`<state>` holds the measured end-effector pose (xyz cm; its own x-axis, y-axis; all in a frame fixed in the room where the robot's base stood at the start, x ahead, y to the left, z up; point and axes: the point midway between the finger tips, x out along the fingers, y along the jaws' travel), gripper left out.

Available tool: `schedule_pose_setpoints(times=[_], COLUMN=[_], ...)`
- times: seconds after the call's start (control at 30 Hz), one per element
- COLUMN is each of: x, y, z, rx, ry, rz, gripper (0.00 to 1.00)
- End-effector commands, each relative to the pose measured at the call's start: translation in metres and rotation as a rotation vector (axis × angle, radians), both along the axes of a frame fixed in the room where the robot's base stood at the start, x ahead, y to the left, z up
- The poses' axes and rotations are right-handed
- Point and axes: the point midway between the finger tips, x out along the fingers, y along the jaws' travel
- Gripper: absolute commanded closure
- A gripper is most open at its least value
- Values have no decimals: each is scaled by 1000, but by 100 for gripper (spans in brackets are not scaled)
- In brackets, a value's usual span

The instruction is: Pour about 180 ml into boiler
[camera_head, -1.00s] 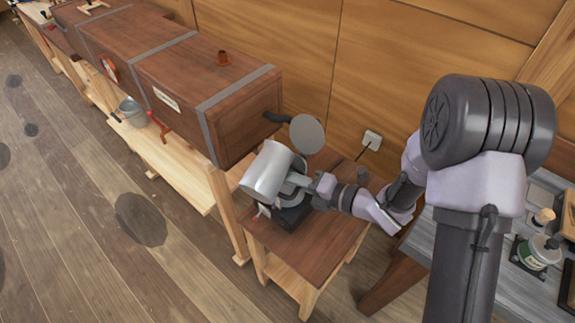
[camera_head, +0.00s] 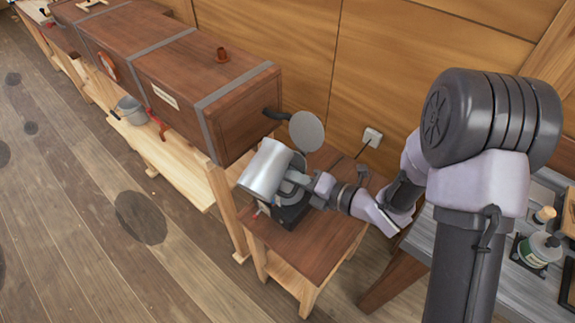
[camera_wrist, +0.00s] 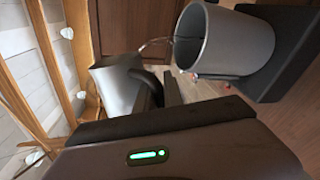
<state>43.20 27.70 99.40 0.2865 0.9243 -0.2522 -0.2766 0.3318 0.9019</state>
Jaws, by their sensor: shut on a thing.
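My gripper (camera_head: 312,187) is shut on the handle of a silver metal jug (camera_head: 264,168), which is strongly tilted. In the wrist view the jug (camera_wrist: 115,88) shows at the left. A thin, clear stream (camera_wrist: 154,44) runs from it toward the open mouth of a grey cylindrical vessel (camera_wrist: 238,45), apparently the boiler. The vessel stands on a black base (camera_wrist: 292,55). In the head view the jug and gripper hide most of the vessel. The liquid level inside it cannot be seen.
A small wooden table (camera_head: 322,245) carries the base. A long brown wooden box (camera_head: 205,80) with metal bands is beside it, and a grey disc (camera_head: 306,132) stands near the box's end. A grey bench (camera_head: 500,275) with bottles is at the right.

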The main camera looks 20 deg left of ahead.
Motion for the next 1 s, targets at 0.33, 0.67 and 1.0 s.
schedule_pose_setpoints(times=[0.33,0.67,1.0], x=[8,14,14], y=[1,0,0], z=[-7,-7,-3], rx=[-53,-99,-102], ry=[-206,-346,-355], rz=[-13,-24,-24], gripper=[100,100,100])
